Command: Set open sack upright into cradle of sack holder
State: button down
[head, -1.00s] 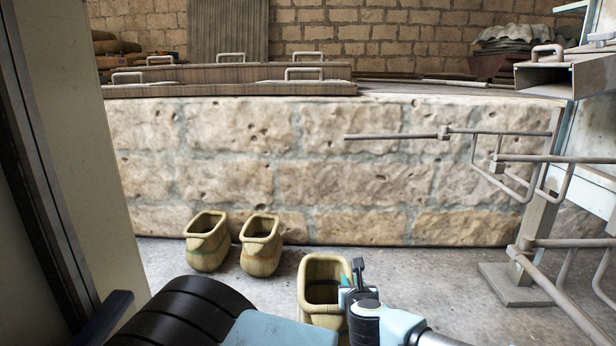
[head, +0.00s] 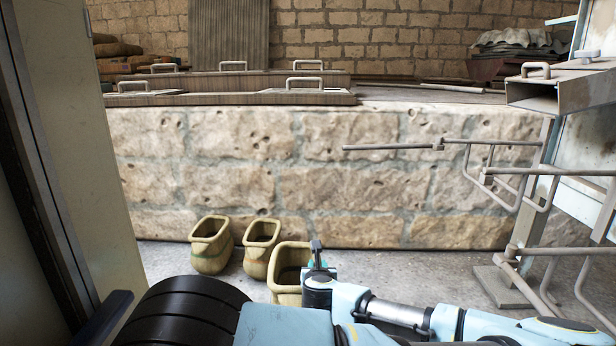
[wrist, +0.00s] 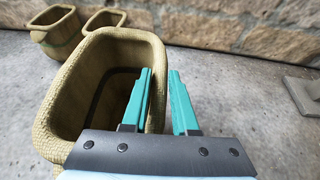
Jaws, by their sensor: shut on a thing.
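An open tan sack (head: 286,270) is upright, its mouth facing up, at the bottom middle of the head view. In the wrist view its open mouth and woven wall (wrist: 78,92) fill the left side. My gripper (head: 318,262) is shut on this sack's right rim; in the wrist view one teal finger is inside the mouth and the other outside (wrist: 162,100). The sack's base is hidden, so I cannot tell whether it touches the floor. The sack holder (head: 530,220) is a grey metal frame at the right, with rod cradles (head: 500,180) at different heights.
Two more open sacks, one at the left (head: 211,245) and one beside it (head: 259,246), stand on the floor by the low stone wall (head: 350,190). Boards with handles (head: 230,86) lie on top. A cabinet-like panel (head: 70,160) stands at the left. Floor between sack and holder is clear.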

aim_at(271, 260)
jog(key=w+a+r+p, duration=0.1)
jog(key=a, duration=0.3)
jog(key=w+a+r+p, duration=0.1)
jog(key=a+p, duration=0.1)
jog(key=a, duration=0.2)
jog(key=w+a+r+p, duration=0.1)
jog(key=a+r+p, duration=0.1)
jog(key=a, duration=0.2)
jog(key=shift+a+r, duration=0.1)
jog(key=shift+a, duration=0.3)
notch_tip(271, 260, up, 37)
jog(key=p, duration=3.7)
jog(key=s+f, duration=0.3)
jog(key=s, duration=0.6)
jog(key=shift+s+f, duration=0.2)
jog(key=shift+f, duration=0.05)
jog(key=shift+d, duration=0.1)
